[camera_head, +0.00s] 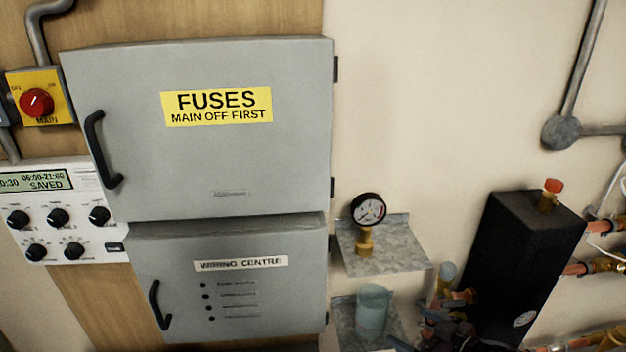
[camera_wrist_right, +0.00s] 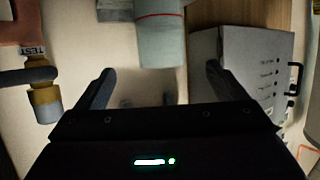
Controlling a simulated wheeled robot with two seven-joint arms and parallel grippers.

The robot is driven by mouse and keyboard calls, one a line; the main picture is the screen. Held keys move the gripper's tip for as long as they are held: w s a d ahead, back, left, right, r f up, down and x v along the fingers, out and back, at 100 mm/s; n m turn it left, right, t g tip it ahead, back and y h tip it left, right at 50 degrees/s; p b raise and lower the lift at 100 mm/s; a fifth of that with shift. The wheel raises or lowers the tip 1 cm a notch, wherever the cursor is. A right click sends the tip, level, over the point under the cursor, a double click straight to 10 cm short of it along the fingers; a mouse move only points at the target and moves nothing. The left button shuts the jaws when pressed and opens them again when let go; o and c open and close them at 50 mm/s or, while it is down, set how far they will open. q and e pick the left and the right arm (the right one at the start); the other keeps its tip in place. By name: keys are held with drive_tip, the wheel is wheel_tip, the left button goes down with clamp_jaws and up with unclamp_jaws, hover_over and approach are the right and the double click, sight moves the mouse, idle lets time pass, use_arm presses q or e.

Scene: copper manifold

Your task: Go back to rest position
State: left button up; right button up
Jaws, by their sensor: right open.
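My right gripper (camera_wrist_right: 160,72) is open in the right wrist view, with its two dark fingers apart and nothing held between them. A grey-blue cylinder (camera_wrist_right: 160,38) with a red line shows just beyond the fingertips; I cannot tell its exact distance. In the head view my right gripper (camera_head: 448,330) is a dark, partly hidden shape low in the picture, right of the translucent cup (camera_head: 372,310) and in front of the black tank's lower left. My left gripper is not in view.
A gauge (camera_head: 368,210) on a brass fitting stands on the upper metal shelf (camera_head: 400,262). The black insulated tank (camera_head: 520,255) and copper pipes are at right. The grey fuse box (camera_head: 200,160) and wiring box (camera_head: 240,300) fill the left.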

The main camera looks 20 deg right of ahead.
drive_tip(key=s+a+f+m+g+h, duration=0.1)
drive_tip(key=a+f+m+g+h, duration=0.15)
drive_tip(key=a, duration=0.35)
drive_tip(key=s+a+f+m+g+h, duration=0.1)
drive_tip(key=s+a+f+h, duration=0.15)
drive_tip(key=a, duration=0.35)
drive_tip(key=s+a+r+n+g+y, duration=0.1)
drive_tip(key=s+a+r+n+g, duration=0.15)
drive_tip(key=s+a+g, duration=0.35)
wheel_tip(320, 180, down, 31)
drive_tip(key=s+d+g+b, duration=0.1)
drive_tip(key=s+b, duration=0.1)
drive_tip(key=b, duration=0.1)
drive_tip(key=s+d+f+b, duration=0.1)
drive_tip(key=s+d+f, duration=0.1)
drive_tip(key=s+f, duration=0.8)
drive_tip(key=s+d+f+g+b, duration=0.1)
drive_tip(key=s+f, duration=0.9)
drive_tip(key=f, duration=0.1)
drive_tip(key=shift+d+f, duration=0.35)
drive_tip(key=shift+f, duration=0.05)
